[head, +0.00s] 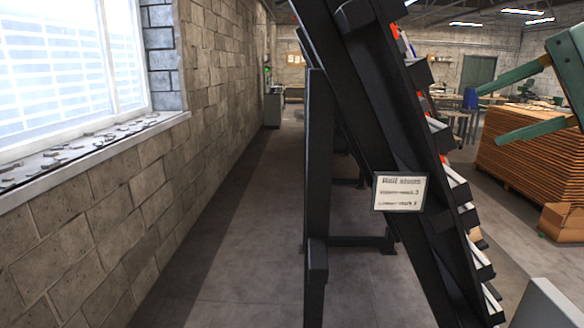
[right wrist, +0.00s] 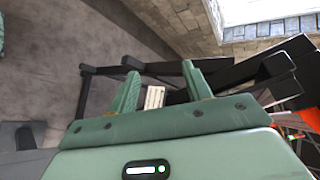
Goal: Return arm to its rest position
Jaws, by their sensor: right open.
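My right gripper (head: 491,114) is green and reaches in from the right edge of the head view, raised in the air. Its two fingers are spread apart with nothing between them. In the right wrist view the same gripper (right wrist: 161,80) shows open and empty, with a small sign visible beyond the fingers. It appears clear of the dark frame. My left gripper is not in view.
A dark slanted rack (head: 385,110) stands in the middle, bearing a white sign (head: 399,192) headed "Rail stops". A block wall (head: 110,190) with a window is at left. Stacked brown boards (head: 530,150) stand at right. The floor aisle (head: 240,200) between wall and rack is clear.

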